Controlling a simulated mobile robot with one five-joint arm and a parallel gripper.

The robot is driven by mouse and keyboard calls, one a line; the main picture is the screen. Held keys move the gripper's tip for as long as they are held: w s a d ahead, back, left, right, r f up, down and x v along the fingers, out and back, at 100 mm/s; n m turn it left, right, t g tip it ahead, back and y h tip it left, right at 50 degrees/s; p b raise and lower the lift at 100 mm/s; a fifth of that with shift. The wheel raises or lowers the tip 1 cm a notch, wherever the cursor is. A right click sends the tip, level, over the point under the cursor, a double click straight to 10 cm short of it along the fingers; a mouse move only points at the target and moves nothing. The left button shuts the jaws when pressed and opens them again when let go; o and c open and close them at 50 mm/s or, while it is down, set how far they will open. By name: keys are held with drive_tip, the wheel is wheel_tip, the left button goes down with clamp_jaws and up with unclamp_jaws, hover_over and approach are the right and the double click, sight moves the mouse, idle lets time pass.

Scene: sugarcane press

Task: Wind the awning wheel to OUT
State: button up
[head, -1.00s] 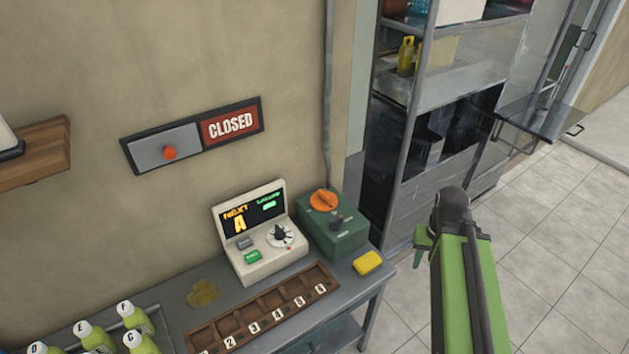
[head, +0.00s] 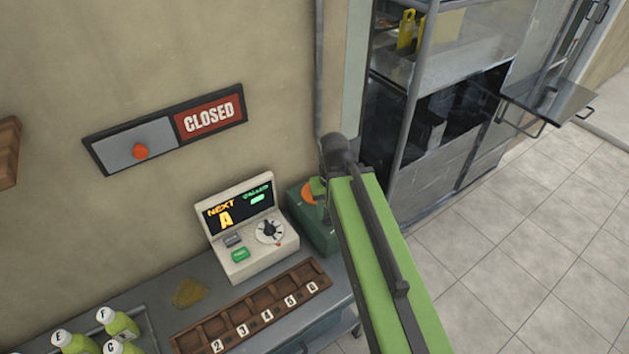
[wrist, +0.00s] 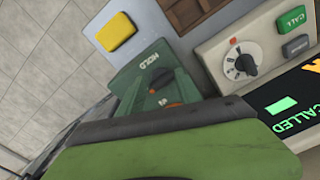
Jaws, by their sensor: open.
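The orange wheel (head: 307,196) sits on top of a green box (head: 318,236) at the right end of the bench. In the head view my gripper (head: 318,188) is over the box and hides part of the wheel; I cannot tell whether it touches. In the wrist view the box's top (wrist: 140,72) shows the word HOLD and a dark lever (wrist: 168,88). Only a sliver of orange shows there, and my green gripper body covers the rest. My gripper is open and holds nothing visible. The OUT mark is not readable.
Left of the box stands a console (head: 250,238) with a screen and dial. A wooden numbered tray (head: 270,318) lies in front. A yellow block (wrist: 109,37) lies beside the box. A CLOSED sign (head: 209,117) hangs on the wall. Tiled floor at right is clear.

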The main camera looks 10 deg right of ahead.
drive_tip(key=o, duration=0.4)
drive_tip(key=w+r+m+p, duration=0.1)
drive_tip(key=w+a+r+m+p, duration=0.1)
drive_tip(key=w+r+p, duration=0.2)
drive_tip(key=r+p, duration=0.1)
drive_tip(key=shift+w+a+r+m, duration=0.15)
drive_tip(key=shift+a+m, duration=0.2)
drive_tip(key=shift+m, duration=0.05)
drive_tip(key=o, duration=0.4)
drive_tip(key=w+r+m+p, duration=0.9)
drive_tip(key=shift+w+d+r+m+p, duration=0.15)
drive_tip(key=shift+d+r+m+p, duration=0.05)
drive_tip(key=shift+r+m+p, duration=0.1)
drive_tip(key=shift+m, duration=0.5)
drive_tip(key=f+b, duration=1.7)
drive_tip(key=f, duration=0.1)
drive_tip(key=shift+w+b, duration=0.3)
drive_tip(key=shift+b, duration=0.1)
drive_tip(key=shift+r, duration=0.15)
